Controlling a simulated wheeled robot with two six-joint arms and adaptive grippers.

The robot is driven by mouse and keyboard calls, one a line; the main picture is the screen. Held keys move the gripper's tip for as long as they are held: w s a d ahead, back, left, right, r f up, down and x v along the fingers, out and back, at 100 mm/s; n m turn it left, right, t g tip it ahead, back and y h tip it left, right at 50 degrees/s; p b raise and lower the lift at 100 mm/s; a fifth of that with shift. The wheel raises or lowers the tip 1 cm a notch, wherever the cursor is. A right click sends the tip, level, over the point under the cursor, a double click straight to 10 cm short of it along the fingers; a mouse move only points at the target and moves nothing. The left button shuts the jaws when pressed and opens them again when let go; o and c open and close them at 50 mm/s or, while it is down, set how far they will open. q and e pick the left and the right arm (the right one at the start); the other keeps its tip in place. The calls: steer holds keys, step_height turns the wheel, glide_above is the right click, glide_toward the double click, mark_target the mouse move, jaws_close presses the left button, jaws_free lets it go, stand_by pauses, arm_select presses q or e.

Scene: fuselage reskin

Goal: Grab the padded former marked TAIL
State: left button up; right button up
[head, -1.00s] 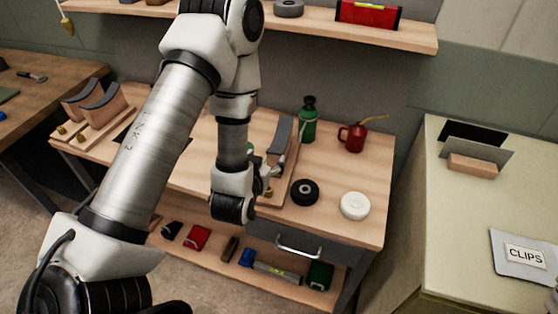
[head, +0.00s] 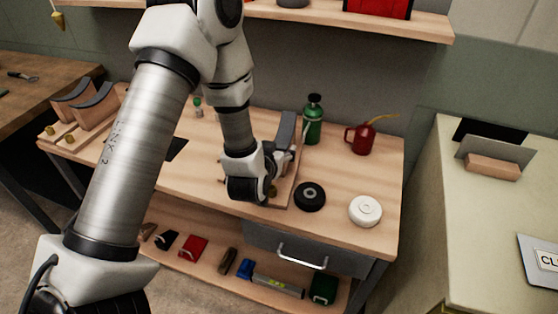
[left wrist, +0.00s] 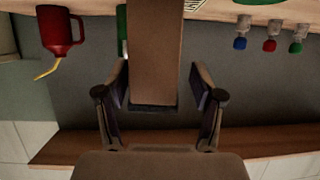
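A former with a grey pad (head: 286,130) stands at the back of the bench on a wooden base (head: 290,190). No TAIL marking is readable on it. My left gripper (head: 278,160) is at this former, partly hidden by its own wrist. In the left wrist view, the former's brown body (left wrist: 155,50) lies between the two fingers of my left gripper (left wrist: 160,88). The fingers are spread, with a narrow gap on each side. Two more padded formers (head: 72,92) stand at the bench's left end. My right gripper is not in view.
A black tape roll (head: 309,196), a white roll (head: 365,211), a green bottle (head: 313,120) and a red oil can (head: 361,138) stand close on the right. A shelf (head: 420,27) hangs above.

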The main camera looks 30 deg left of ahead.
arm_select(q)
jaws_close()
